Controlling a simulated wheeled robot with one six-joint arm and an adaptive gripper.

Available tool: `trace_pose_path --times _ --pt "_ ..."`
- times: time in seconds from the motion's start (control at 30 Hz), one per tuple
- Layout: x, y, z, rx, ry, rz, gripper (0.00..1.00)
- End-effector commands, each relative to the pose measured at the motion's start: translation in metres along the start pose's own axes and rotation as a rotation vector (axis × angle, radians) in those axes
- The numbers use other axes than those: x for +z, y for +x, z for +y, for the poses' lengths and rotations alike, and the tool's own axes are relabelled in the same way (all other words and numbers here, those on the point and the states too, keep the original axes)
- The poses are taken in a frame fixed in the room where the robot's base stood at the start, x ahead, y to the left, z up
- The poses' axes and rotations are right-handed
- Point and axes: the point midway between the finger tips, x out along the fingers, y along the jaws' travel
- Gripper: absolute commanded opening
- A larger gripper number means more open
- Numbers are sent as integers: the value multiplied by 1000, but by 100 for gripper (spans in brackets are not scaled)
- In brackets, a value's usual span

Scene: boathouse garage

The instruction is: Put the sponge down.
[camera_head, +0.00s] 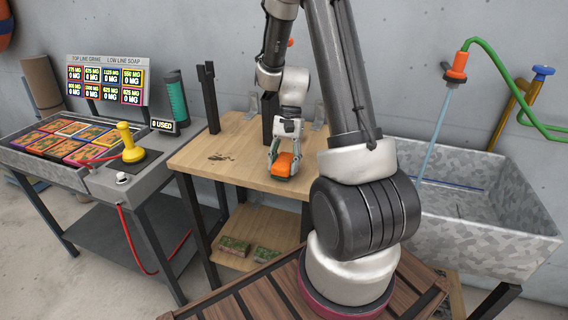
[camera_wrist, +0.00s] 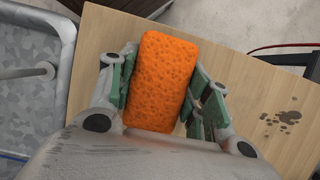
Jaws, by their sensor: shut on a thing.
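An orange sponge (camera_wrist: 160,80) is held between the green-padded fingers of my gripper (camera_wrist: 160,88) in the wrist view. In the head view the sponge (camera_head: 284,163) is at the lower end of my gripper (camera_head: 285,155), over the light wooden table (camera_head: 228,158). The fingers are closed on its two long sides. I cannot tell whether the underside of the sponge touches the tabletop. The wrist view shows the bare wood of the table (camera_wrist: 245,65) around it.
A dark stain (camera_head: 221,156) marks the tabletop left of the sponge. A metal sink (camera_head: 480,215) stands to the right, with running water (camera_head: 436,120). A console with a yellow joystick (camera_head: 130,150) stands left. Green-topped blocks (camera_head: 234,246) lie on the lower shelf.

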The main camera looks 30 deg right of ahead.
Motion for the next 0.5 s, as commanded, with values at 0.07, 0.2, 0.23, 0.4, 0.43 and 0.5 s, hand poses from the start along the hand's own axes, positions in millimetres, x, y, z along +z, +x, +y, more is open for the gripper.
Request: trace_pose_path --times 0.07,0.2,0.23,0.4,0.43,0.5 --pt "0 2 0 0 0 -1 18" --pt "-2 6 0 1 0 -1 18" --pt "-2 6 0 1 0 -1 18" --pt "-4 12 0 1 1 -1 18" --pt "-5 12 0 1 1 -1 18" --pt "-5 13 0 1 1 -1 18"
